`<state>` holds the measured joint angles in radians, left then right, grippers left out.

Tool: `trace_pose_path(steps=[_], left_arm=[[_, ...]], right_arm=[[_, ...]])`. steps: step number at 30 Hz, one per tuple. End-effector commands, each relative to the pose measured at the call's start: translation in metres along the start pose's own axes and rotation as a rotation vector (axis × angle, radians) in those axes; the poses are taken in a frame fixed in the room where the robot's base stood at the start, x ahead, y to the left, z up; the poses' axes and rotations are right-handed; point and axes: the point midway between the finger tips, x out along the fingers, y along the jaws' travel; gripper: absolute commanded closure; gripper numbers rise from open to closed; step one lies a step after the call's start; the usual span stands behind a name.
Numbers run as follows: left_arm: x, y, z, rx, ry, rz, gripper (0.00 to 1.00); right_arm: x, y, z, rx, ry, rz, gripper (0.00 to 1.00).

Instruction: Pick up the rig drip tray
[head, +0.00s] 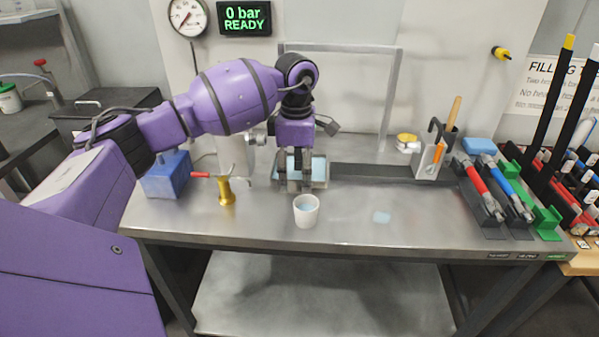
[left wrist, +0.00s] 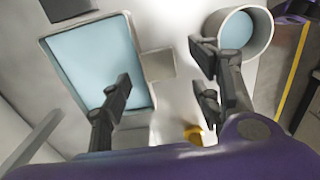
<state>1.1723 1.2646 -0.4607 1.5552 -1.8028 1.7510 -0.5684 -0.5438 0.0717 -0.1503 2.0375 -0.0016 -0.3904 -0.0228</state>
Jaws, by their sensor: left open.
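The rig drip tray (head: 319,184) is a shallow grey-rimmed rectangle with pale blue inside, on the steel bench below my left gripper (head: 294,182). In the left wrist view the tray (left wrist: 84,62) fills the left side, with a short grey tab (left wrist: 158,65) on its right edge. My left gripper (left wrist: 162,88) is open and points down. In that view one finger overlaps the tray's interior and the other fingers are right of the tab, so the tab lies between them, apart from both. Contact and height are unclear. My right gripper is not in view.
A white cup (head: 306,212) with pale blue inside stands just in front of the tray. A brass fitting with a red handle (head: 226,190) and a blue block (head: 166,176) stand left.

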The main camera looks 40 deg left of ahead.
Motion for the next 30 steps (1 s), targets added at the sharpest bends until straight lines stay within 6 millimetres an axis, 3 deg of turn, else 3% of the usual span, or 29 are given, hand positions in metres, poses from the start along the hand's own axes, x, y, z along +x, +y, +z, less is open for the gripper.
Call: trace_pose_path(steps=[6,15,27,30], left_arm=[[0.030,-0.001,-0.002,-0.001,0.000,-0.001,0.43],[0.035,-0.001,-0.001,0.000,-0.001,0.001,0.44],[0.034,-0.001,-0.001,0.000,-0.001,0.001,0.96],[0.034,-0.001,-0.001,0.000,-0.002,0.001,1.00]], right_arm=[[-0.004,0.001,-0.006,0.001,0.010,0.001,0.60],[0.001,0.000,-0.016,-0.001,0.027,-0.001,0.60],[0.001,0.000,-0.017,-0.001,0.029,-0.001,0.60],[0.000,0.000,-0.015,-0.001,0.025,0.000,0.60]])
